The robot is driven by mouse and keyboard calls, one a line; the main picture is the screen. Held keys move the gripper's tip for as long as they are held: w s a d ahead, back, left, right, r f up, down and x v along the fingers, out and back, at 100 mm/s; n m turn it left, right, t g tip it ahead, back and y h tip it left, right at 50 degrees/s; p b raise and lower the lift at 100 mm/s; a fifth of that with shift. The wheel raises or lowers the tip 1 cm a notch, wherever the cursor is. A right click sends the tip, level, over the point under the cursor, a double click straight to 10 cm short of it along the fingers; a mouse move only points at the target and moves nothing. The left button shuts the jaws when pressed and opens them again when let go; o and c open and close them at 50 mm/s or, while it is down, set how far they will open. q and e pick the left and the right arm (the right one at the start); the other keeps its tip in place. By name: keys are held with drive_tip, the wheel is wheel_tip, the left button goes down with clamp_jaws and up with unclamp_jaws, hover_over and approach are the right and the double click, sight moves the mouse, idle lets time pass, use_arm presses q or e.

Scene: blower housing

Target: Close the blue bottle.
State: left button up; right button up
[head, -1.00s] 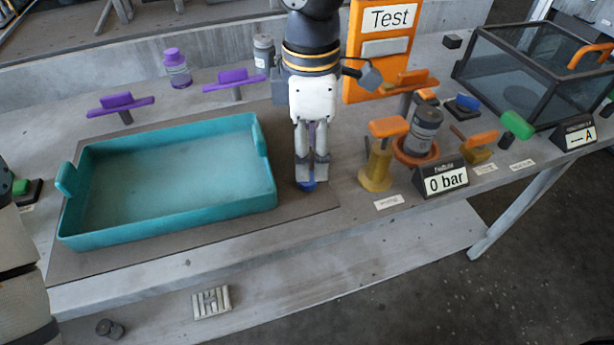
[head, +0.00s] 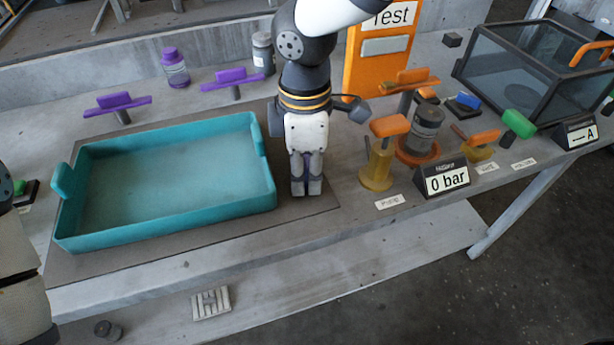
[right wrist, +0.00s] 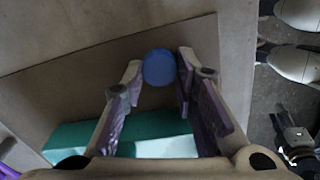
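A round blue piece, probably a cap seen from above (right wrist: 159,68), lies between the fingertips of my right gripper in the right wrist view. My right gripper (head: 306,190) points straight down just right of the teal tray (head: 264,195), with its tips at the brown mat (head: 230,226). Its fingers stand close on both sides of the blue piece; whether they grip it I cannot tell. In the head view the fingers hide the blue piece. No bottle body that is clearly blue shows. My left gripper is out of view.
A purple bottle (head: 175,68) and a grey bottle (head: 263,52) stand behind the tray. Purple handles (head: 232,80) rise nearby. Right of my gripper stand an orange-topped pump (head: 377,160), a grey jar (head: 427,125) and a "0 bar" display (head: 444,180).

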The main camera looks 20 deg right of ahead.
idle(0.3)
